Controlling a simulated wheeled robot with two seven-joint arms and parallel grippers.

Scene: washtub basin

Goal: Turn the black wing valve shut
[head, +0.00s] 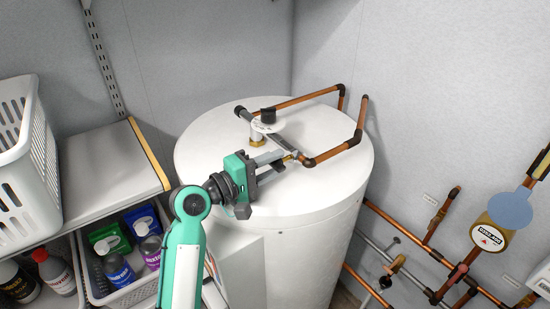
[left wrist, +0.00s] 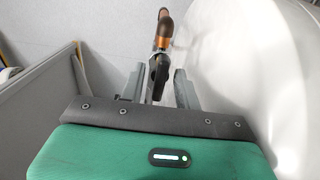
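The black wing valve (left wrist: 159,75) shows in the left wrist view, edge-on between the two fingers of my left gripper (left wrist: 158,88), with a gap visible on each side. A copper and dark pipe fitting (left wrist: 163,35) lies just beyond it. In the head view my left gripper (head: 284,163) reaches over the top of the white tank (head: 210,148), its fingers apart and pointing right at the pipework. The fingers largely hide the valve there, and I cannot make out its handle angle. My right gripper is not in view.
Copper pipes (head: 335,150) rise from the tank top and run to the wall. A black-capped fitting (head: 267,115) stands behind the gripper. A shelf (head: 100,170) with a white basket (head: 28,165) is at left. More pipes and a round meter (head: 490,236) are at right.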

